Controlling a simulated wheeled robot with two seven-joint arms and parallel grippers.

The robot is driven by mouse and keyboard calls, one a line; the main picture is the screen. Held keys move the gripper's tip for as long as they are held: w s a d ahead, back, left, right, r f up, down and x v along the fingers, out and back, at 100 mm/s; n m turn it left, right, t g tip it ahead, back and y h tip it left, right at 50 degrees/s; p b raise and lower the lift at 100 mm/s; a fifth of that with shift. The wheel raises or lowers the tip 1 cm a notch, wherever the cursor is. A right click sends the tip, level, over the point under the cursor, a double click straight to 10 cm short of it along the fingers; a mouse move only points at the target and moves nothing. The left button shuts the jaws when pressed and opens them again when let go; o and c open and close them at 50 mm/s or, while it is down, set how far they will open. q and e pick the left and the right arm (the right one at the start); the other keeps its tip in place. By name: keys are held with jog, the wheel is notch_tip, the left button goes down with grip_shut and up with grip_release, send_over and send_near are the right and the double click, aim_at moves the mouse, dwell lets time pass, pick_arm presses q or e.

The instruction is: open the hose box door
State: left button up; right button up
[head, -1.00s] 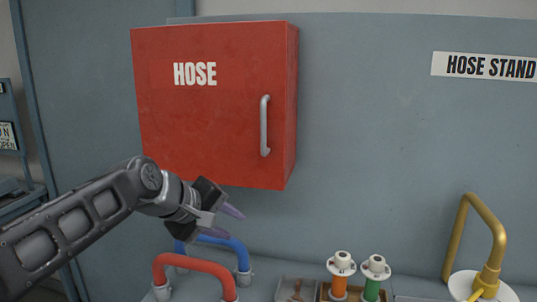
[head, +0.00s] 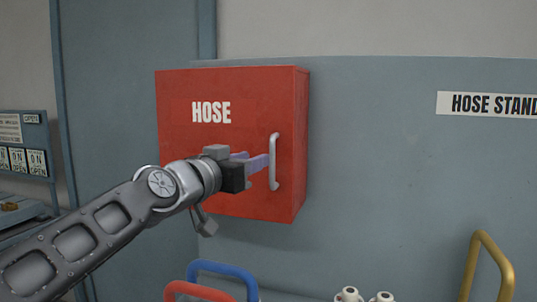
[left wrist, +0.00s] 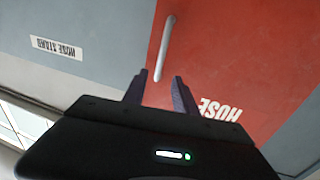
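The hose box (head: 230,95) is a red box with the white word HOSE on its front, mounted on the grey-blue wall panel. Its door looks shut. A vertical pale grey handle (head: 274,150) is near the door's right edge. My left gripper (head: 265,165) is in front of the door at the handle, its purple fingers pointing toward it. In the left wrist view, turned over, the two dark fingers (left wrist: 160,78) are apart and one end of the handle (left wrist: 165,45) shows between their tips. I cannot tell whether they touch it. My right gripper is not in view.
Below the box are a blue pipe (head: 225,268) and a red pipe (head: 195,290). White-topped fittings (head: 348,294) and a gold bent tube (head: 478,255) are to the right.

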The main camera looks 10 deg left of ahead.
aim_at(271, 153)
pick_arm(q)
jog(key=p+x, duration=0.3)
jog(key=x, duration=0.3)
jog(key=shift+w+d+r, duration=0.15)
jog(key=shift+w, duration=0.15)
jog(key=shift+w+d+p, duration=0.15)
jog(key=shift+w+p, duration=0.25)
jog(key=shift+w, duration=0.1)
grip_shut()
dwell(0.8)
